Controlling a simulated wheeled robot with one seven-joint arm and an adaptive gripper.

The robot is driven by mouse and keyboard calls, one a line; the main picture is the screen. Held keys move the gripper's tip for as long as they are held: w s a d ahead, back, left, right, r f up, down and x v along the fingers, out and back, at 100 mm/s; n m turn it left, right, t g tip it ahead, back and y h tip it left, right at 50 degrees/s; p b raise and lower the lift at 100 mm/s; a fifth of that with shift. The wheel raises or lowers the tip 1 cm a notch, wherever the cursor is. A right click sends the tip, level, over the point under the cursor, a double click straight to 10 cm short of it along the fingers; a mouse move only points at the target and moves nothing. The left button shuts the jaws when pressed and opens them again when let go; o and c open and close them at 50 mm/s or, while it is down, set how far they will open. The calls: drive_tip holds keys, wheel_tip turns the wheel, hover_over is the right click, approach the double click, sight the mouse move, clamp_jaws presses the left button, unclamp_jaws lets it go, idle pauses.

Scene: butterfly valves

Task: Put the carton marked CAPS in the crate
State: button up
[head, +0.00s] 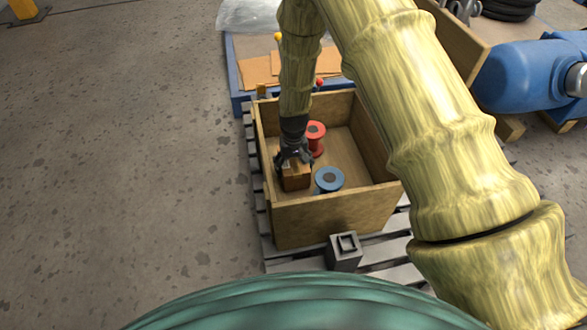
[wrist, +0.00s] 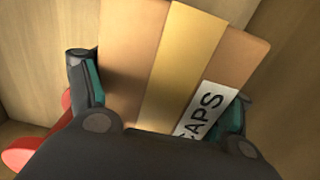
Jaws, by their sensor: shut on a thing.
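A wooden crate (head: 318,212) stands open on a grey slatted pallet. My gripper (head: 294,163) reaches down inside it, at the left side, and is shut on a small brown carton (head: 296,181). In the wrist view the carton (wrist: 120,45) fills the space between the two fingers (wrist: 160,100). It has a yellow tape band and a white label reading CAPS, partly hidden by my gripper. The carton is within the crate walls; I cannot tell whether it touches the crate floor.
A red spool (head: 315,138) and a blue spool (head: 330,179) stand in the crate beside the carton. A grey block (head: 344,251) with a square mark sits at the crate's front. Flat cardboard (head: 256,70) lies behind. A blue motor-like body (head: 525,75) is at right.

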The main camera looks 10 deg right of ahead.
drive_tip(key=shift+f, duration=0.25)
drive_tip(key=o, duration=1.5)
drive_tip(key=shift+r, duration=0.1)
wheel_tip(320, 180, up, 12)
drive_tip(key=p, duration=0.4)
